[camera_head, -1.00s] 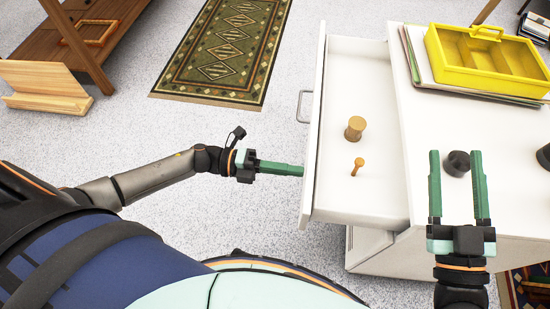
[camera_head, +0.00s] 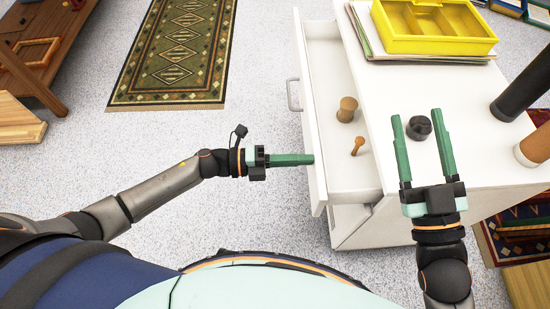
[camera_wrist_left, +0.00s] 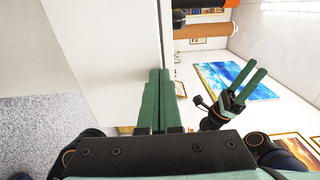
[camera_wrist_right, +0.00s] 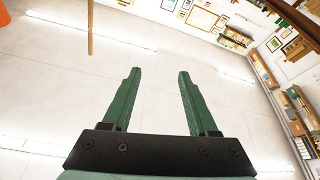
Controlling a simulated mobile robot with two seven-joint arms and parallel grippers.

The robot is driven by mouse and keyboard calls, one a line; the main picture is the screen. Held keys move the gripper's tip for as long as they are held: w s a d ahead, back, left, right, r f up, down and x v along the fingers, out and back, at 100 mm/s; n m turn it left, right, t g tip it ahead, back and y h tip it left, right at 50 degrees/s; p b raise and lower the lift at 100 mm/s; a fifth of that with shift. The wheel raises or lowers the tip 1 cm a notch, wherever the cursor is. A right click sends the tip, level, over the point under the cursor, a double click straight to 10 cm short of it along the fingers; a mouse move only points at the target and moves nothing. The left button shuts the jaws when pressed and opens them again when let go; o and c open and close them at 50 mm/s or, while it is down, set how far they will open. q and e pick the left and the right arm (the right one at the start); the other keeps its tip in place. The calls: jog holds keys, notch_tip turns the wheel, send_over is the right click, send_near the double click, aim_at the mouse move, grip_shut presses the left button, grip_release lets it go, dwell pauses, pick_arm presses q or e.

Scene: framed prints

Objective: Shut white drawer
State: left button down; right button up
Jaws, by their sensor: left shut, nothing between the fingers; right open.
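The white drawer (camera_head: 345,180) is partly open, sticking out to the left of its white cabinet (camera_head: 465,150). A wooden spool (camera_head: 347,110) and a small wooden peg (camera_head: 357,146) are inside it. Its metal handle (camera_head: 292,95) is on the left face. My left gripper (camera_head: 312,160) is shut and empty, its fingertips at the drawer's front face, below the handle in the picture. A white panel (camera_wrist_left: 110,50) lies beside its fingers in the left wrist view. My right gripper (camera_head: 418,115) is open and empty over the cabinet top.
A small black object (camera_head: 418,128) shows between my right fingers on the cabinet top. A yellow tray (camera_head: 440,45) on papers is at the back. A black cylinder (camera_head: 522,85) and a brown-and-white one (camera_head: 535,148) are at right. The floor left of the drawer is clear; a rug (camera_head: 175,50) lies beyond.

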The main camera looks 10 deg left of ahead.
pick_arm(q)
jog(key=b+x, duration=0.1)
jog(key=x, duration=0.8)
jog(key=shift+d, duration=0.35)
pick_arm(e)
jog(key=s+r+n+t+y, duration=0.1)
jog(key=s+r+n+y, duration=0.1)
jog(key=r, duration=0.4)
jog(key=shift+s+a+n+y, duration=0.3)
jog(key=shift+s+n+y, duration=0.15)
jog(key=shift+y, duration=0.25)
pick_arm(q)
jog(key=shift+w+a, duration=0.1)
